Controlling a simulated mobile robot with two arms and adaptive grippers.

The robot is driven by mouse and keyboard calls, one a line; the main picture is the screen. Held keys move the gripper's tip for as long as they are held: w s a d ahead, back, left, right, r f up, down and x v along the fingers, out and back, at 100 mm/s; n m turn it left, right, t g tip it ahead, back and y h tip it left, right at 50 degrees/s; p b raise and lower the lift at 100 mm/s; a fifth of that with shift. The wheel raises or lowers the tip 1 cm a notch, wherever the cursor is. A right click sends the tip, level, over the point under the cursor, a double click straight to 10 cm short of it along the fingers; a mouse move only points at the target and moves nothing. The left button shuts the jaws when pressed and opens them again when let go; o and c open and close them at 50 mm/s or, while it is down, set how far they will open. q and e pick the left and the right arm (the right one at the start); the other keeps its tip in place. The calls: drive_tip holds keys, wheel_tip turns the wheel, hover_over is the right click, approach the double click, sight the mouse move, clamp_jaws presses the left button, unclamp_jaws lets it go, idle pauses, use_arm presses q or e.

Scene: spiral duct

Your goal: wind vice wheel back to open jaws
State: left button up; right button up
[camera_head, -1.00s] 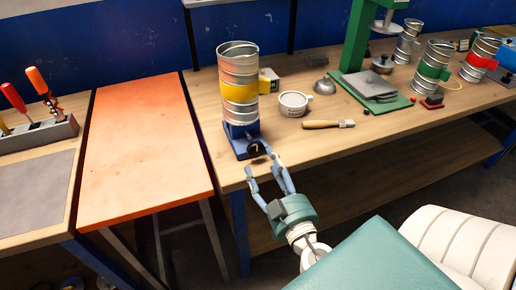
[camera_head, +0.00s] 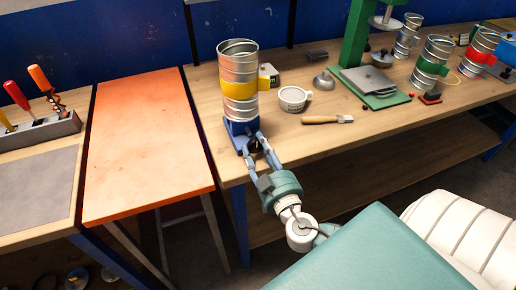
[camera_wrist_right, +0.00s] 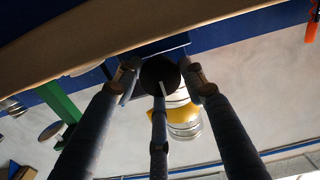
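The vice (camera_head: 236,128) is a small blue body at the front edge of the wooden bench. A ribbed metal duct with a yellow band (camera_head: 239,86) stands upright in it. The dark round vice wheel (camera_head: 254,147) faces the front and is partly hidden by fingers. It also shows in the right wrist view (camera_wrist_right: 160,72), with a pale line on it. My right gripper (camera_head: 258,148) has its fingers spread around the wheel, one on each side and one across its lower part. They look open; contact is unclear. The jaws are hard to see. My left gripper is not in view.
An orange-topped table (camera_head: 150,150) stands left of the bench. A tin (camera_head: 293,99), a wooden-handled brush (camera_head: 326,120) and a green press (camera_head: 358,60) are on the bench to the right. More banded ducts stand at the far right. The floor in front is free.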

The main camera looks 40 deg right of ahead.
drive_tip(key=shift+r, duration=0.25)
idle(0.6)
drive_tip(key=shift+n+b, duration=0.35)
drive_tip(key=shift+n, duration=0.35)
drive_tip(key=shift+w+n+b, duration=0.1)
drive_tip(key=shift+n+b, duration=0.35)
drive_tip(key=shift+n, duration=0.65)
drive_tip(key=n, duration=0.4)
drive_tip(key=shift+n+b, duration=0.3)
drive_tip(key=n, duration=0.2)
drive_tip(key=shift+n, duration=0.4)
drive_tip(key=n, duration=0.3)
drive_tip(key=shift+a+n, duration=0.1)
drive_tip(key=shift+n, duration=0.2)
drive_tip(key=n, duration=0.2)
drive_tip(key=n+p, duration=0.1)
drive_tip(key=n, duration=0.2)
drive_tip(key=shift+a+f, duration=0.1)
drive_tip(key=shift+f, duration=0.1)
drive_tip(key=shift+f, duration=0.1)
